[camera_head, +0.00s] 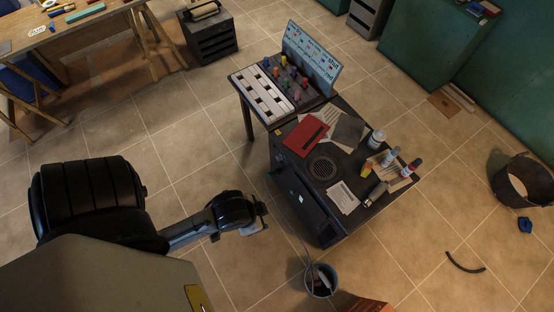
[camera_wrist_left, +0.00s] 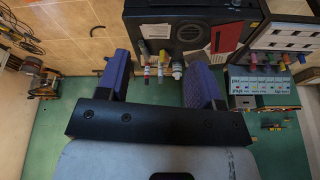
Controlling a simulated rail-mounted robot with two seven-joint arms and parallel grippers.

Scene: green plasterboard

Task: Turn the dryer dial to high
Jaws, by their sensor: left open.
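A dark cabinet (camera_head: 292,212) stands in the middle of the head view, with a round grille (camera_head: 323,170) on its top. I cannot tell for sure whether it is the dryer, and no dial can be made out. In the left wrist view the dark cabinet (camera_wrist_left: 165,27) lies beyond the fingers. My left gripper (camera_head: 262,216) is to the left of the cabinet's front, apart from it. In the left wrist view my left gripper (camera_wrist_left: 158,82) has its two purple fingers spread, with nothing held between them. My right gripper is not seen.
On the cabinet top are a red folder (camera_head: 305,135), papers (camera_head: 343,197) and several bottles (camera_head: 377,138). A bucket (camera_head: 321,280) stands on the floor in front.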

